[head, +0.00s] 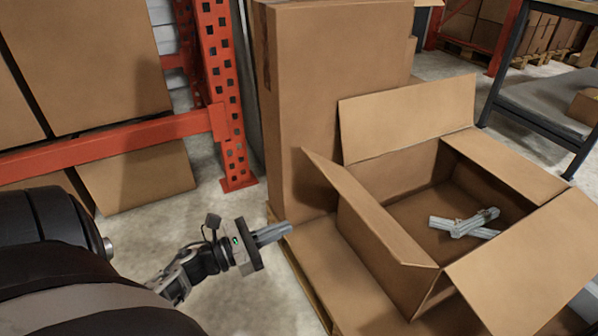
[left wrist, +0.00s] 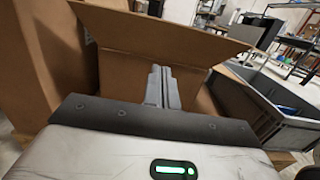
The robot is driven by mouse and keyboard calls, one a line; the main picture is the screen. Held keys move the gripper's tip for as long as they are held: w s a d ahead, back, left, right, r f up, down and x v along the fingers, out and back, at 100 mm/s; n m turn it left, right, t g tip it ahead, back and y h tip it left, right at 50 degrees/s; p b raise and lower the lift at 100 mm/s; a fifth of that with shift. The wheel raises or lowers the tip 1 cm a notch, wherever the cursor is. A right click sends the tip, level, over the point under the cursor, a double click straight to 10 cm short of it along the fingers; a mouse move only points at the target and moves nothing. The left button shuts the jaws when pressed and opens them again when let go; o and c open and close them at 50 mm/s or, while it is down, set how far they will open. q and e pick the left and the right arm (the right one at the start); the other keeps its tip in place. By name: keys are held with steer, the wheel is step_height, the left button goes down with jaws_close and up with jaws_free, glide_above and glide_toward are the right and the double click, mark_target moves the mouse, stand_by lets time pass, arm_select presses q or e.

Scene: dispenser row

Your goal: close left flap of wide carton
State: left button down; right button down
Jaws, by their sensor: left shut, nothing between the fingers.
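The wide carton (head: 375,240) stands open at the right in the head view. Its left flap (head: 365,205) rises from the left wall and leans outward. My left gripper (head: 272,235) is shut and empty, left of this flap and apart from it. Its fingers point toward the carton's side. In the left wrist view, the fingers (left wrist: 162,88) stand before a cardboard wall, with a raised flap (left wrist: 165,32) above them. The far flap (head: 408,118) is upright, and the near right flap (head: 530,270) spreads outward.
Light grey pieces (head: 465,224) lie inside the carton. A tall carton (head: 335,95) stands behind it to the left. An orange rack post (head: 225,95) is farther left. A grey tote (left wrist: 262,108) shows in the left wrist view.

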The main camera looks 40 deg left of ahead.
arm_select(q)
steer(key=w+d+r, duration=0.4)
steer(key=w, duration=0.6)
steer(key=shift+w+d, duration=0.15)
steer(key=shift+d, duration=0.05)
